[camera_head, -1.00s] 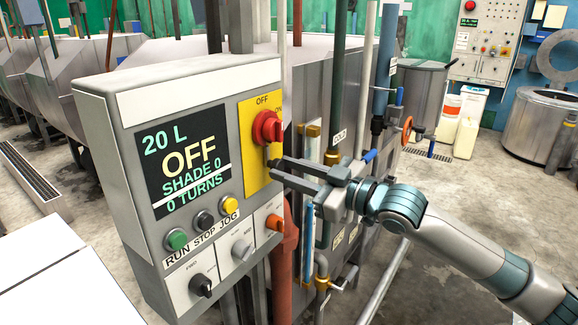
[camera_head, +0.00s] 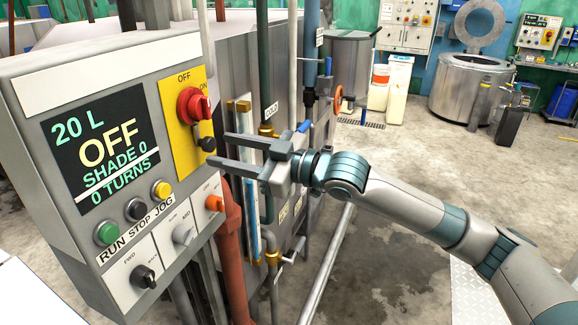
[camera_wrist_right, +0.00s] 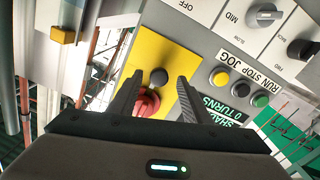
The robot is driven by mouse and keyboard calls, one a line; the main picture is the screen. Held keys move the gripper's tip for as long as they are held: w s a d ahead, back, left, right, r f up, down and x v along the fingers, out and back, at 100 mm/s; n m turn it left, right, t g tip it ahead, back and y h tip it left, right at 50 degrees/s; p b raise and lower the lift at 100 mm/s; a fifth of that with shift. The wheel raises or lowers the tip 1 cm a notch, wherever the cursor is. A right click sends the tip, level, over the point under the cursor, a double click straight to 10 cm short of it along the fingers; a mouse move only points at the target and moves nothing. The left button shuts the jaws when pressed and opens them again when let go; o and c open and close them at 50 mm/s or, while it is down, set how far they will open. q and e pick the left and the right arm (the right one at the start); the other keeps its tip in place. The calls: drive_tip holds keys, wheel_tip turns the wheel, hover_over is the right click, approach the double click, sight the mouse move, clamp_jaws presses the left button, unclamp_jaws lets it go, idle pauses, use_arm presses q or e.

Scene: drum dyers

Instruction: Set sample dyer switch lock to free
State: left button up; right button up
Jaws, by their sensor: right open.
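The grey control box with the "20 L OFF" screen (camera_head: 98,147) stands on the left in the head view. Its yellow plate (camera_head: 183,150) carries a red rotary switch (camera_head: 193,104) marked OFF and ON. Just below is the switch lock, a small black knob (camera_head: 207,143). My right gripper (camera_head: 217,149) is open and empty, its fingertips just right of the knob. In the right wrist view, the black knob (camera_wrist_right: 158,77) shows between the open fingertips (camera_wrist_right: 160,80), with the red switch (camera_wrist_right: 147,103) partly hidden by the gripper. Contact cannot be told. My left gripper is out of view.
Pipes and a valve (camera_head: 274,256) stand close behind my right gripper. The concrete floor (camera_head: 380,230) is open to the right.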

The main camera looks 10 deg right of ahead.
use_arm(q)
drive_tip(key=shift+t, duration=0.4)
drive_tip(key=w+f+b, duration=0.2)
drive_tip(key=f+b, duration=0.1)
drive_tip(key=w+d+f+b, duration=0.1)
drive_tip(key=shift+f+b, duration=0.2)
drive_tip(key=shift+b, duration=0.15)
use_arm(e)
drive_tip(key=v, duration=1.5)
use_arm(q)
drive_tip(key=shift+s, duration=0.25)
use_arm(e)
drive_tip(key=shift+d+f, duration=0.1)
drive_tip(key=shift+d, duration=0.05)
